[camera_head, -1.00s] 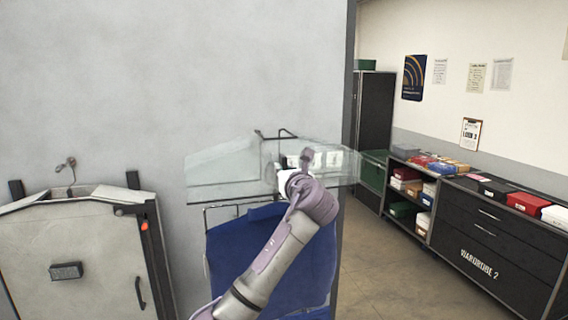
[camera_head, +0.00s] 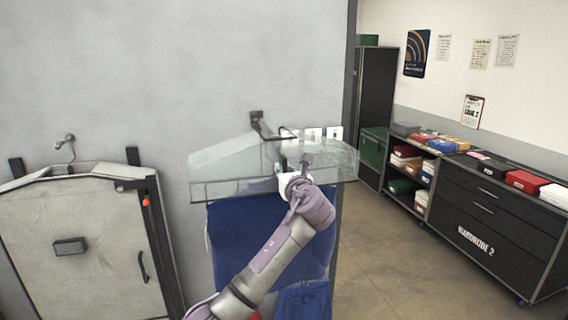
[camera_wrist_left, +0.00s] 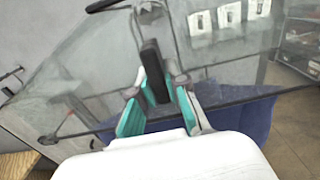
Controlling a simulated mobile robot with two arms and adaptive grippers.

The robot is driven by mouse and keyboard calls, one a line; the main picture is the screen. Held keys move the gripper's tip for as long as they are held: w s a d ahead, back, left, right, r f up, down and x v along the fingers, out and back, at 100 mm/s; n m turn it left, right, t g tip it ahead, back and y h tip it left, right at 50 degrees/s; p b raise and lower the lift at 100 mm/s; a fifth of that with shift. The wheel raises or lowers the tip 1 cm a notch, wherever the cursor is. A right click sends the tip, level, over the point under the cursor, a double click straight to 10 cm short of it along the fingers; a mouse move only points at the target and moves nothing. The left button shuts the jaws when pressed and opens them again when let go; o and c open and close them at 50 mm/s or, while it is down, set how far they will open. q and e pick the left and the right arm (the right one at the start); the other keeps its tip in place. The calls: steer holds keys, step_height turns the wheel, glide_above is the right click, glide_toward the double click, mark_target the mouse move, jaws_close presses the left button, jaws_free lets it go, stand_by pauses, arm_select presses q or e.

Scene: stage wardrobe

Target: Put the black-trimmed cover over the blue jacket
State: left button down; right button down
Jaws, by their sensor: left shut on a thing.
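A clear cover with a thin dark trim (camera_head: 225,160) spans the top of the blue jacket (camera_head: 235,235), its lower edge across the jacket's upper part. The jacket hangs below, partly hidden by my left arm. In the left wrist view the clear cover (camera_wrist_left: 75,85) shows its black edge running across, with the blue jacket (camera_wrist_left: 250,122) below and behind it. My left gripper (camera_wrist_left: 155,98) has teal pads shut on an upright black piece at the cover; it also shows in the head view (camera_head: 298,178), where its fingers are partly hidden. My right gripper is not in view.
A wall hook (camera_head: 257,118) sits above the cover. A pale, dark-edged case-like item (camera_head: 85,240) stands at left. A black wardrobe cabinet (camera_head: 490,220) and shelves with coloured boxes line the right wall. The floor between (camera_head: 400,265) is clear.

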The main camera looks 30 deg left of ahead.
arm_select(q)
step_height(320, 180, down, 14)
steer(key=b, duration=0.5)
stand_by(1.1)
steer(key=shift+f, duration=0.1)
steer(key=c, duration=1.1)
jaws_free()
